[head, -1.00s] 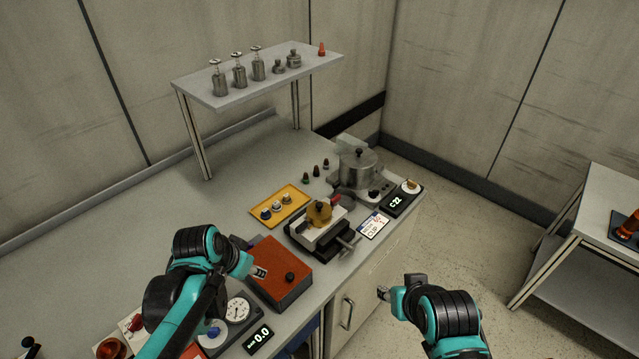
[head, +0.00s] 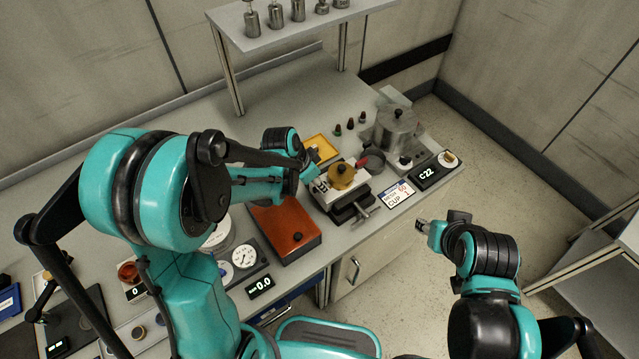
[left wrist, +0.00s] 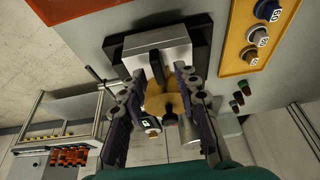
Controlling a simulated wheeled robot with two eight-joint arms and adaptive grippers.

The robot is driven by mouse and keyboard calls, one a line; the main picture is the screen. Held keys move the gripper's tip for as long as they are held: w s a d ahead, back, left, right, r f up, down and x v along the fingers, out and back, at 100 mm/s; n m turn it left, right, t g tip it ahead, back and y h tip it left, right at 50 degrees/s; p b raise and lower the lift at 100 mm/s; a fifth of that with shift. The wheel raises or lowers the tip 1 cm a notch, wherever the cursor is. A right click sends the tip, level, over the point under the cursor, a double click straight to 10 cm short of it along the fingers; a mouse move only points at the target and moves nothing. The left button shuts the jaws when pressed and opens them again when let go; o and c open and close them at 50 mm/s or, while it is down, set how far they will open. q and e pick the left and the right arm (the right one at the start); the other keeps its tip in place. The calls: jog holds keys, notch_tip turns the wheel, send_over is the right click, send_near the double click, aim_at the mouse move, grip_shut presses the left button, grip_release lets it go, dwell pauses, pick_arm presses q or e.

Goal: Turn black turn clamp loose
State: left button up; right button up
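A brass-coloured round piece (head: 342,177) sits on a pale block in a dark vise (head: 350,213) in the head view. A small dark part (head: 341,169) is on top of the brass piece; I cannot tell for certain that it is the black turn clamp. In the left wrist view a dark bar (left wrist: 157,72) lies against the brass piece (left wrist: 160,102). My left gripper (left wrist: 157,82) is open, its fingers on either side of the bar and brass piece; contact is unclear. My right gripper (head: 423,226) hangs off the bench front; its opening is too small to judge.
A yellow tray (head: 322,147) is behind the vise. A red box (head: 285,232) stands to its left. A steel pot (head: 395,128), a label card (head: 397,194) and a C22 display (head: 425,177) are to the right. A raised shelf (head: 300,25) stands behind.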

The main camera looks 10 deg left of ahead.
pick_arm(q)
jog(key=shift+f, duration=0.35)
grip_shut()
